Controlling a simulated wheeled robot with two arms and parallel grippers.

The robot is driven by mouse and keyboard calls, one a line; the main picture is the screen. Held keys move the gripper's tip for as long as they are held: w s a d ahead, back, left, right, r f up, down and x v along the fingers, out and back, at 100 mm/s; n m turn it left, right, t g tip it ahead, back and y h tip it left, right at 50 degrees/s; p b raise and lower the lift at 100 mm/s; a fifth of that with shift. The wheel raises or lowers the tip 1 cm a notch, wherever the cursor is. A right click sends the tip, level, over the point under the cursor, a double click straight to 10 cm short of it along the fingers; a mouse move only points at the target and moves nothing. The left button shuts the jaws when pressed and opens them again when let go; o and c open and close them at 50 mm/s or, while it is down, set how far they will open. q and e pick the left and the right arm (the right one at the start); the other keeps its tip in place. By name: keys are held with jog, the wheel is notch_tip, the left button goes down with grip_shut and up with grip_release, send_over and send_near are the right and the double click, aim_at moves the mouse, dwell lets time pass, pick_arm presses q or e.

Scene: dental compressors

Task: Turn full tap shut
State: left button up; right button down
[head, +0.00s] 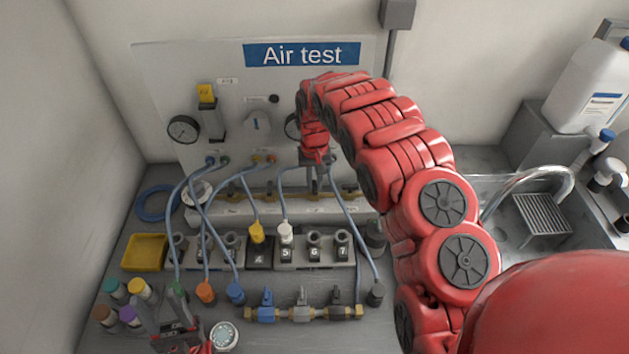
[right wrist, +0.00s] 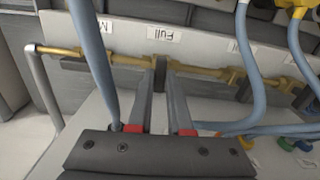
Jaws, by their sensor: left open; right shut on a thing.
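The full tap (right wrist: 160,64) is a dark handle on a brass pipe (right wrist: 118,58), right under a label reading "Full" (right wrist: 160,33) in the right wrist view. My right gripper (right wrist: 161,80) has its two fingers closed around this handle. In the head view the right gripper (head: 317,182) reaches down to the same brass pipe (head: 265,197), and its fingers hide most of the tap. The tap's exact angle is hard to tell. My left gripper (head: 172,335) is open and empty at the front left, near coloured caps.
Blue hoses (head: 350,225) hang in front of the pipe, one close to my right fingers. The Air test panel (head: 225,75) stands behind. Numbered sockets (head: 315,252), a small valve manifold (head: 302,313) and a yellow tray (head: 145,252) crowd the bench. A sink (head: 540,215) is at right.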

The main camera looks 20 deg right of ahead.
jog(key=shift+m, duration=0.4)
jog(key=c, duration=0.8)
grip_release()
jog(key=shift+c, duration=0.2)
notch_tip(320, 180, up, 11)
jog(key=p, duration=1.1)
notch_tip(320, 180, up, 5)
jog(key=p, duration=0.3)
send_over(315, 185)
jog(key=shift+a+r, duration=0.1)
jog(key=shift+r, duration=0.55)
